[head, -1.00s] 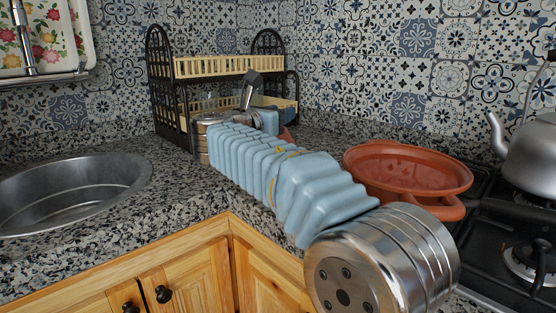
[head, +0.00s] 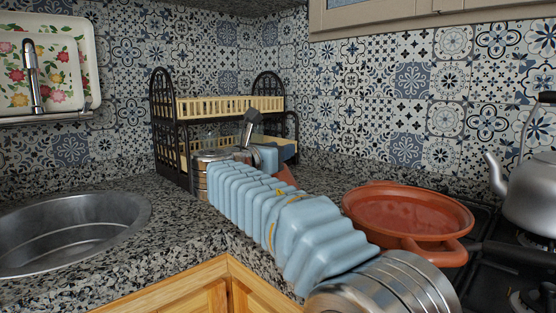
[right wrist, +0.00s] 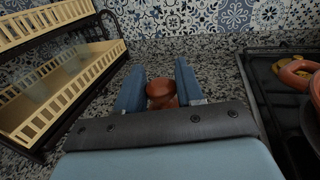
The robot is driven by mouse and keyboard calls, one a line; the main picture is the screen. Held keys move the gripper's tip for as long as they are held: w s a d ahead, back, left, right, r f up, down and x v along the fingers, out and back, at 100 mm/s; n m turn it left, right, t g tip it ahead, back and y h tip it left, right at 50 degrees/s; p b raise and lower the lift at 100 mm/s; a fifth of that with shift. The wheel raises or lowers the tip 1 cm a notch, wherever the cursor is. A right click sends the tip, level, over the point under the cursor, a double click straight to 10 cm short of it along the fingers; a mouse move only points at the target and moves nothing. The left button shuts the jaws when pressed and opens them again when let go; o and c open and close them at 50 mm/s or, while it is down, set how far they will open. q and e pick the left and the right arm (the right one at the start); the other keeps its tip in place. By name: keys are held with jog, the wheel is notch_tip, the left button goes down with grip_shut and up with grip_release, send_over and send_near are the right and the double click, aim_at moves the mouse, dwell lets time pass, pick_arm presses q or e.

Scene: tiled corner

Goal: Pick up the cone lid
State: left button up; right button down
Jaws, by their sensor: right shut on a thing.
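The cone lid (right wrist: 161,94) is reddish-brown terracotta with a rounded knob on top. In the right wrist view it sits between the two blue fingers of my right gripper (right wrist: 160,86), which is shut on it at the knob. In the head view only a small part of the lid (head: 285,176) shows past my right arm, at the counter near the rack. My right arm hides most of the gripper and lid there, and I cannot tell whether the lid touches the counter. My left gripper is not in view.
A terracotta dish (head: 408,216) stands on the right by the black stove. A grey kettle (head: 530,195) is at the far right. A black and cream two-tier rack (head: 225,105) stands close behind the gripper. A steel sink (head: 70,230) is on the left.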

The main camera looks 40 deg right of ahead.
jog(key=shift+r, duration=0.5)
jog(key=s+a+r, duration=0.5)
jog(key=a+r, duration=0.6)
jog(key=a, duration=0.2)
jog(key=shift+s, duration=0.2)
jog(key=c, duration=1.3)
grip_release()
jog(key=shift+c, duration=0.2)
jog(key=shift+f, duration=0.1)
grip_shut()
jog(key=shift+d, duration=0.1)
